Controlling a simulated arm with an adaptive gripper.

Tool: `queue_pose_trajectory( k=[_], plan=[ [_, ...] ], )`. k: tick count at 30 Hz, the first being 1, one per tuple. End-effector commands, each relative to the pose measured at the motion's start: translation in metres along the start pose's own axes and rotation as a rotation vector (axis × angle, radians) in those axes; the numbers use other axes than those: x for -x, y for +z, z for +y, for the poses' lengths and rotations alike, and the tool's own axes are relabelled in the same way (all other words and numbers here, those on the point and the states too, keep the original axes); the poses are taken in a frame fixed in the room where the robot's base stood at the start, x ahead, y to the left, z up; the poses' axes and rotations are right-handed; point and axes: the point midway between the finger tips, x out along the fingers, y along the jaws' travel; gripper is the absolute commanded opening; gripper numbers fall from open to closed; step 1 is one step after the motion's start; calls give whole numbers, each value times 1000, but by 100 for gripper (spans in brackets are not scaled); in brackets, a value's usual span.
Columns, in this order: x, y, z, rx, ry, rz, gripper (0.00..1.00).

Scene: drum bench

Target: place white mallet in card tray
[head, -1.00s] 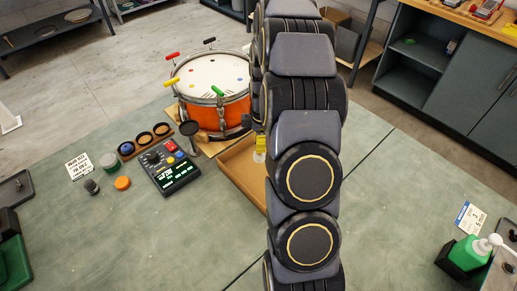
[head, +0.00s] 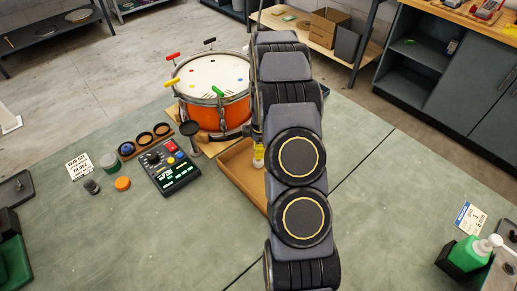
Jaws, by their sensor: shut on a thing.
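The card tray (head: 232,180) is an open tan tray on the bench in front of the drum; my arm covers its right part. My gripper (head: 258,147) shows only partly, at the left edge of my arm over the tray, with a small yellow part. It is shut on a small pale thing at its lower end, which looks like the white mallet (head: 258,162). The rest of the mallet is hidden, and I cannot tell whether it touches the tray floor.
A dark round-topped stand (head: 190,130) and a control box (head: 172,168) are left of the tray. The bench's front middle is clear.

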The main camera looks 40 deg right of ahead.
Motion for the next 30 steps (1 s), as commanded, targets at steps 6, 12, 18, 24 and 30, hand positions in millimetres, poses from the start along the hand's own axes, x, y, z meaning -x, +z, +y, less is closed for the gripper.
queue_pose_trajectory(
  k=[6, 12, 18, 24, 30],
  plan=[
    [-1, 0, 0, 0, -1, 0, 34],
    [0, 0, 0, 0, -1, 0, 34],
    [21, -1, 1, 1, 2, 1, 34],
    [65, -1, 1, 0, 5, 1, 34],
    [102, 0, 0, 2, 3, 0, 34]
  ],
)
